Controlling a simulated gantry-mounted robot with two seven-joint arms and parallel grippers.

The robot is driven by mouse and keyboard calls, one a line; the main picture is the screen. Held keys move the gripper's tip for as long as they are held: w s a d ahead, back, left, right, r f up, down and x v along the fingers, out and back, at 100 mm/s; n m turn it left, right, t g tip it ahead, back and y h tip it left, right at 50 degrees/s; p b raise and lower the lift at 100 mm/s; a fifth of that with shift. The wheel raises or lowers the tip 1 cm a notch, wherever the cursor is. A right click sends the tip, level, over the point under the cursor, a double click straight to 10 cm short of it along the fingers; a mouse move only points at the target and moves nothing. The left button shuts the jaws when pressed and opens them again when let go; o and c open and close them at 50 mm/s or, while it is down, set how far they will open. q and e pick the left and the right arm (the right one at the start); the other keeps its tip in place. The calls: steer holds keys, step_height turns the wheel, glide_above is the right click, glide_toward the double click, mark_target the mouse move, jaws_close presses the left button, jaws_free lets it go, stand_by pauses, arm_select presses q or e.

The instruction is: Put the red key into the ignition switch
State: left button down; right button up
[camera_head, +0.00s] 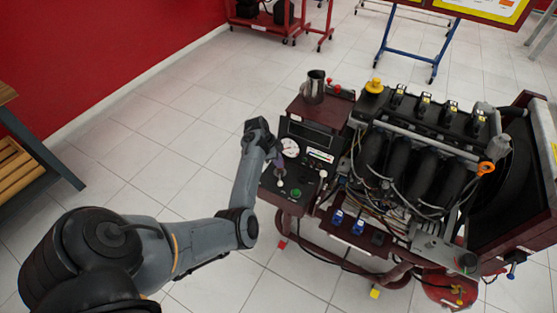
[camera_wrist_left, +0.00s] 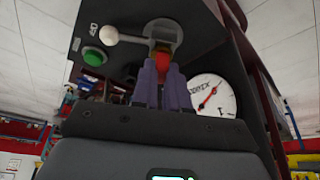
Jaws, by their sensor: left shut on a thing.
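The red key (camera_wrist_left: 163,68) shows between the two purple fingers of my left gripper (camera_wrist_left: 162,80) in the left wrist view. The gripper is shut on it. Just beyond the key is a grey round fitting (camera_wrist_left: 163,33) on the dark control panel, which looks like the ignition switch. The key overlaps it in this view, and I cannot tell whether its tip is inside. In the head view my left gripper (camera_head: 277,161) is at the panel's left side, and the key cannot be made out there. My right gripper is not in view.
Close around the fingers are a white-knobbed lever (camera_wrist_left: 111,34), a green button (camera_wrist_left: 94,57) and a white dial gauge (camera_wrist_left: 214,97). The engine (camera_head: 415,150) stands right of the panel (camera_head: 310,184). A metal jug (camera_head: 314,87) stands behind it. Open tiled floor lies to the left.

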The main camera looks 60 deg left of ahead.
arm_select(q)
steer(key=shift+f, duration=0.1)
steer(key=c, duration=0.7)
jaws_free()
steer(key=shift+c, duration=0.2)
steer(key=shift+r+p, duration=0.95)
steer(key=shift+p, duration=0.2)
steer(key=shift+r+p, duration=0.6)
steer(key=shift+p, duration=0.2)
steer(key=shift+r, duration=0.1)
